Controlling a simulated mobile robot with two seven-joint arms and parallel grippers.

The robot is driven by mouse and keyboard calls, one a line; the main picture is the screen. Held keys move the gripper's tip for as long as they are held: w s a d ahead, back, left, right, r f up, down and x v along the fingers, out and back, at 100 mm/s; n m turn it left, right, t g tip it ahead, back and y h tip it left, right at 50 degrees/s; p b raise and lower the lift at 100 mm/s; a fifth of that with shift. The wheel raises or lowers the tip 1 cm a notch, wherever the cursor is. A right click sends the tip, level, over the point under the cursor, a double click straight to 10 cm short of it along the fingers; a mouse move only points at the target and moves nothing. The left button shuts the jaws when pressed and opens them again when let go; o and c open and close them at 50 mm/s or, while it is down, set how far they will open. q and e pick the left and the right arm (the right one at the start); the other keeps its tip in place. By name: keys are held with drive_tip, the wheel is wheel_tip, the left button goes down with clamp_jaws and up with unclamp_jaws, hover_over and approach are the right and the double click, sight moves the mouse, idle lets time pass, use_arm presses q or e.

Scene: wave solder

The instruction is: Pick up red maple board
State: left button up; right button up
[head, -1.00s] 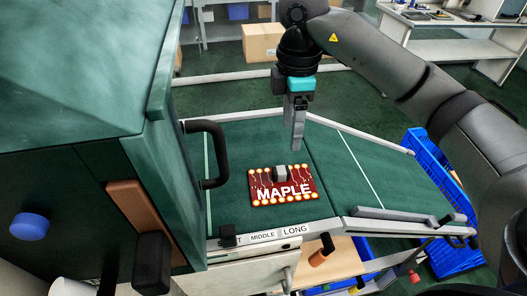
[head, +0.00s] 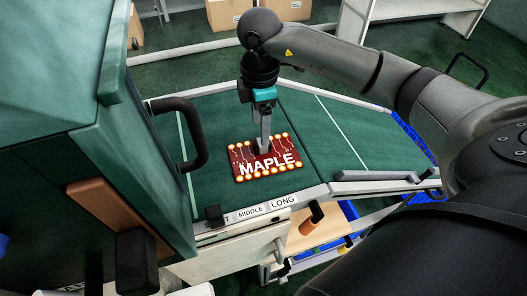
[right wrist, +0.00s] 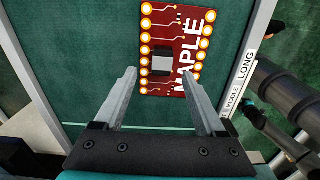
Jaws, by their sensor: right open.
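The red maple board (head: 262,163) lies flat on the green conveyor surface (head: 225,112), with white MAPLE lettering and bright round pads along its edges. It also shows in the right wrist view (right wrist: 176,22), with a grey block (right wrist: 162,62) standing on its middle. My right gripper (head: 264,148) points down over the board and hides the block in the head view. In the right wrist view its two fingers (right wrist: 160,76) are spread wide, with the block between and beyond their tips. Whether the tips are level with the block is hard to tell. My left gripper is not in view.
A green machine housing (head: 60,80) with a black handle (head: 196,140) stands left of the board. A label strip reading MIDDLE and LONG (head: 265,207) runs along the front edge. A grey bar (head: 375,176) lies at the right. Green surface around the board is clear.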

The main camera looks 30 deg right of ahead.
sight(264, 152)
drive_tip(key=f, duration=0.4)
drive_tip(key=shift+s+f, duration=0.2)
drive_tip(key=shift+f, duration=0.15)
clamp_jaws()
idle(0.5)
